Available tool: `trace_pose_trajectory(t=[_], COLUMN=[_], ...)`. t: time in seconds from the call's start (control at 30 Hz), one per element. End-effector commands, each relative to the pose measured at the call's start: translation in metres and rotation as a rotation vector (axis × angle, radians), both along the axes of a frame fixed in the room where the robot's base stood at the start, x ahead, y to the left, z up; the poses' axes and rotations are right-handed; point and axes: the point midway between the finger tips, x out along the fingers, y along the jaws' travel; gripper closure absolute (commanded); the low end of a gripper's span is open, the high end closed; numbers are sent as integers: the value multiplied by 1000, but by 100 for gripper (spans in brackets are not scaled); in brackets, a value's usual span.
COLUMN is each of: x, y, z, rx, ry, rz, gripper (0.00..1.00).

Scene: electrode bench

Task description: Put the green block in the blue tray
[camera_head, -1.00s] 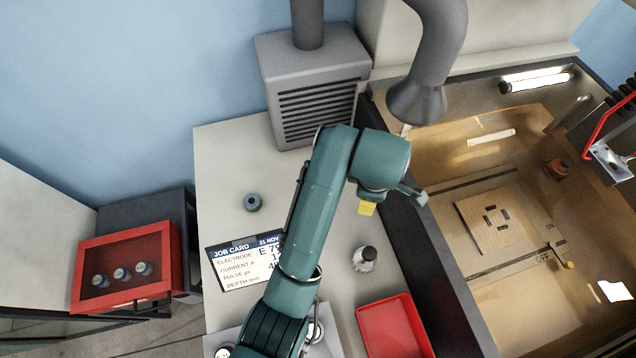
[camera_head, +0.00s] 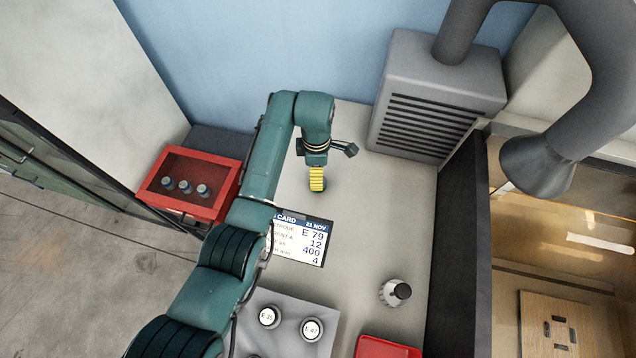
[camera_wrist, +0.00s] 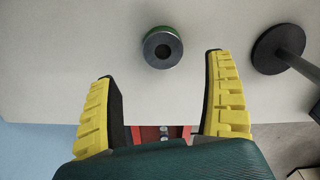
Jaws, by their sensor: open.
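No green block and no blue tray show in these frames. A short round piece with a grey top, a dark centre hole and a green side (camera_wrist: 162,47) stands on the pale bench (camera_head: 365,215). In the wrist view it lies beyond and between the yellow fingertips, apart from both. My gripper (camera_head: 317,187) is open and empty, pointing down over the far left of the bench; it also shows in the wrist view (camera_wrist: 159,66). In the head view it hides most or all of the round piece. A red tray (camera_head: 388,348) is cut off at the bottom edge.
A grey plate with several labelled round pieces (camera_head: 290,318) lies in front. A red case (camera_head: 190,183) is at left. A grey vented box (camera_head: 435,95) stands behind. A dark round base with a post (camera_wrist: 275,50) is close right in the wrist view.

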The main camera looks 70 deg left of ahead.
Motion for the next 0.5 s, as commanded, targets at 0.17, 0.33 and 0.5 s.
trace_pose_trajectory(t=[0.17, 0.33, 0.5], x=[1, 3, 3], y=[-2, -8, -7], z=[-19, -49, -64], rx=[-1, -2, 2], ry=[0, 2, -1], rz=[-1, 0, 0], gripper=[16, 16, 16])
